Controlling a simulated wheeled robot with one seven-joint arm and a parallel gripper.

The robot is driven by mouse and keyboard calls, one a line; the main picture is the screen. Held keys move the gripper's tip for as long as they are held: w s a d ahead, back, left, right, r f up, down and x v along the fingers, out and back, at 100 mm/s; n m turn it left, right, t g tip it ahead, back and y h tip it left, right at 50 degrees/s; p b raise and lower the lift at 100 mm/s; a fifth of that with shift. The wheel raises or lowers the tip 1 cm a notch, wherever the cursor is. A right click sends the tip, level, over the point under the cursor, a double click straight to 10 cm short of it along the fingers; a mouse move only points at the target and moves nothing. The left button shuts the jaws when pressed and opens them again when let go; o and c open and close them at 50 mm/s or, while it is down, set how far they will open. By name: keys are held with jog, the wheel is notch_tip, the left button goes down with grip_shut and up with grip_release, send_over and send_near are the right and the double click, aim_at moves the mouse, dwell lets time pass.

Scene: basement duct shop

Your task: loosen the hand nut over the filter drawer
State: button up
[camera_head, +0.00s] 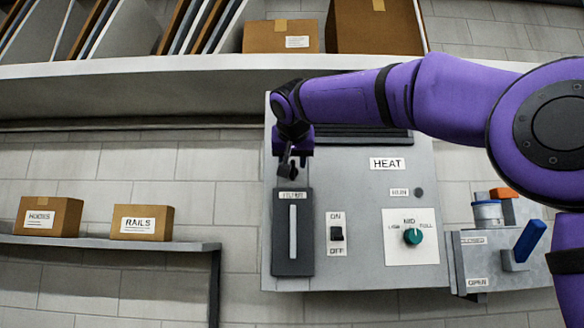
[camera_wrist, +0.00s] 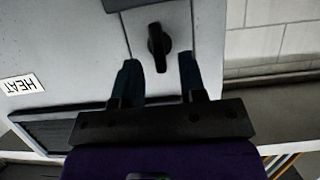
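The hand nut (camera_wrist: 157,42) is a black, elongated knob on a pale plate, seen in the wrist view. My gripper (camera_wrist: 159,64) is open, with one dark finger on each side. The nut's near end appears between the fingertips; I see no finger touching it, and the depth is hard to judge. In the head view my gripper (camera_head: 288,160) is at the cabinet's upper left, just above the filter drawer (camera_head: 307,235), a dark panel with a pale upright handle and a label. There the nut is hard to tell from the dark fingers.
The grey cabinet (camera_head: 350,185) carries a HEAT label, an ON/OFF switch (camera_head: 337,234) and a green dial (camera_head: 412,236). A blue lever (camera_head: 529,241) sticks out at the right. Boxes (camera_head: 142,222) stand on a left shelf; an upper shelf (camera_head: 150,68) runs above the cabinet.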

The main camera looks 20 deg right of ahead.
aim_at(293, 171)
jog(key=shift+x, duration=1.5)
grip_shut()
